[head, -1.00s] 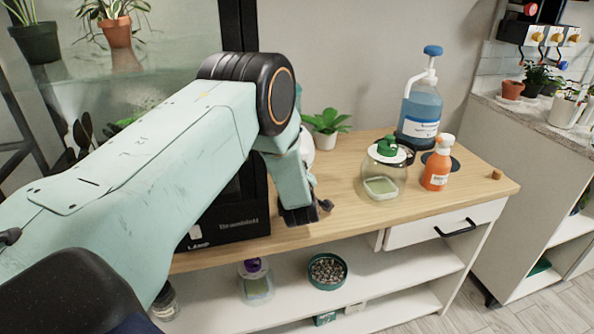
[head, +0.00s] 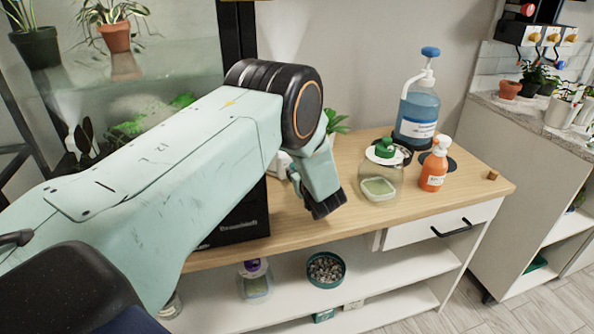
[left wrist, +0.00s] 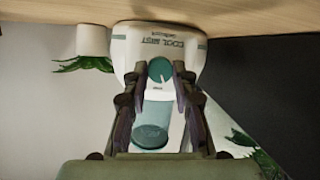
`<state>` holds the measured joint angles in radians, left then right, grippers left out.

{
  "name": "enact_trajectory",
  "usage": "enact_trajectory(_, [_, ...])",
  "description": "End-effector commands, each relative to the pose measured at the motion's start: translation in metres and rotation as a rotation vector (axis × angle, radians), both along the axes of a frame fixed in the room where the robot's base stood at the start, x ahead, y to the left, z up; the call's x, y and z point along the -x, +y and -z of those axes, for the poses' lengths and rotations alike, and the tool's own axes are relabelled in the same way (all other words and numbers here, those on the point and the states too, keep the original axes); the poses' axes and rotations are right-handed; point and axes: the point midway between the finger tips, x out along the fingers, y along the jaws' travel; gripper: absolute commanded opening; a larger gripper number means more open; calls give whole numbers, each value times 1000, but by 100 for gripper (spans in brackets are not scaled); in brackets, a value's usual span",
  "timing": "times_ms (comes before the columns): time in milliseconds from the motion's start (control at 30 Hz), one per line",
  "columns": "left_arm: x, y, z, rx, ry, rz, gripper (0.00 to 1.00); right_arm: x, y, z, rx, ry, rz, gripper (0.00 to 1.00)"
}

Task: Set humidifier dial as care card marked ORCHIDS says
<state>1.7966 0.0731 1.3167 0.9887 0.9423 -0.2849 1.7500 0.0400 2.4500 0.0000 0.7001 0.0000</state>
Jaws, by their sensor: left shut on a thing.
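The white humidifier (left wrist: 138,48), with COOL MIST lettering, appears upside down in the left wrist view. Its round teal dial (left wrist: 160,70) has a pale pointer mark and sits between my left fingertips. My left gripper (left wrist: 158,80) is shut on the dial. In the head view, my left gripper (head: 326,207) is above the wooden table's front part. Only a bit of white humidifier body (head: 280,165) shows there, mostly hidden behind my arm. The dial's scale cannot be read. No care card marked ORCHIDS is visible. My right gripper is not in view.
On the wooden table (head: 450,190) stand a clear jar with a green top (head: 380,178), an orange spray bottle (head: 434,165) and a large blue pump bottle (head: 417,115). A small potted plant (head: 335,122) is behind my wrist.

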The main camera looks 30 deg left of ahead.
Motion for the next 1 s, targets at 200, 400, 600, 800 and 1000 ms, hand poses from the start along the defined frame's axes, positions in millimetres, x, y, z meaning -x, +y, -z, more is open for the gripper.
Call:
enact_trajectory(200, [-4,-1,-2,-137,146,0,0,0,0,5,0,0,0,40])
enact_trajectory(400, [-5,-1,-1,-260,291,-1,0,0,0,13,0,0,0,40])
enact_trajectory(600, [-5,-2,1,-383,437,-4,0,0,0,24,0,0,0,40])
enact_trajectory(800, [-6,-2,2,-506,581,-4,0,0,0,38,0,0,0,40])
enact_trajectory(1000, [-6,-2,4,-629,727,-6,0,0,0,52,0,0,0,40])
